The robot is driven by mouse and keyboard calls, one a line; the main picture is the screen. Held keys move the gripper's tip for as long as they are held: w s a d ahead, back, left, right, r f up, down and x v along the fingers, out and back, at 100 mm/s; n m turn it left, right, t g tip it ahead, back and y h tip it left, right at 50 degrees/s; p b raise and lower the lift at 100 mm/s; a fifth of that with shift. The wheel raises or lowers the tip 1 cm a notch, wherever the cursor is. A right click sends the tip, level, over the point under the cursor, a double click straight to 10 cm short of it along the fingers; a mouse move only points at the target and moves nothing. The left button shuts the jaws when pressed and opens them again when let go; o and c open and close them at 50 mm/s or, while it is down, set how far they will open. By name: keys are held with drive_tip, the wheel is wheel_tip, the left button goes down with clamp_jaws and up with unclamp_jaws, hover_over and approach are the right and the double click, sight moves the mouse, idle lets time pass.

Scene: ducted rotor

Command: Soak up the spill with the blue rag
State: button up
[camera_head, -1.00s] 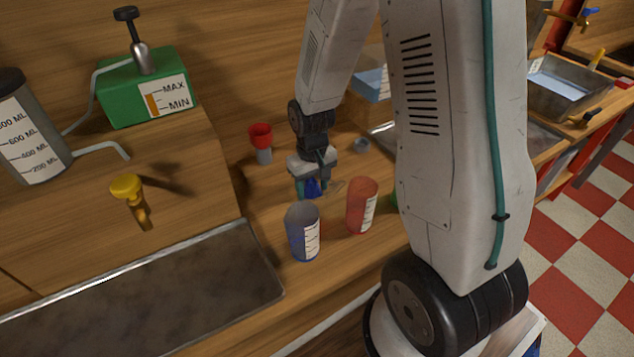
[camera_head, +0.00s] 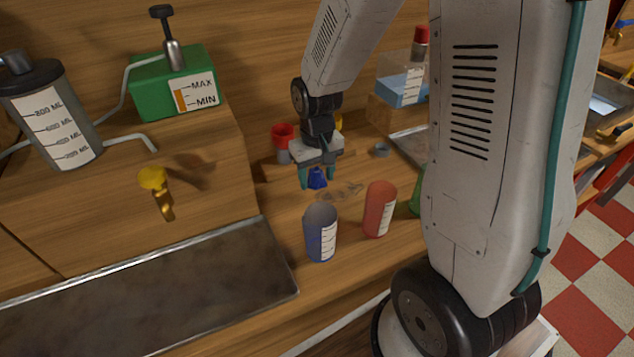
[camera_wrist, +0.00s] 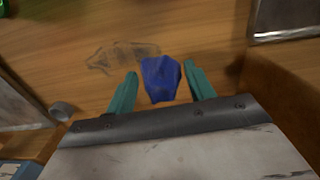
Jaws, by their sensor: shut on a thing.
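The blue rag (camera_head: 317,178) hangs between the teal fingers of my gripper (camera_head: 317,176), which is shut on it. In the wrist view the rag (camera_wrist: 160,78) shows as a crumpled blue lump between the fingertips (camera_wrist: 161,82). The spill (camera_head: 343,192) is a faint, dark, patchy film on the wooden counter, just right of the rag in the head view. In the wrist view the spill (camera_wrist: 122,57) lies to the left of the rag. The rag appears a little above the counter, beside the spill.
A blue cup (camera_head: 320,236) and a red cup (camera_head: 379,210) stand in front of the spill. A small grey ring (camera_head: 380,150) lies to the right. A metal tray (camera_head: 150,285) is at front left.

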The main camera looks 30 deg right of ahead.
drive_tip(key=shift+r, duration=1.25)
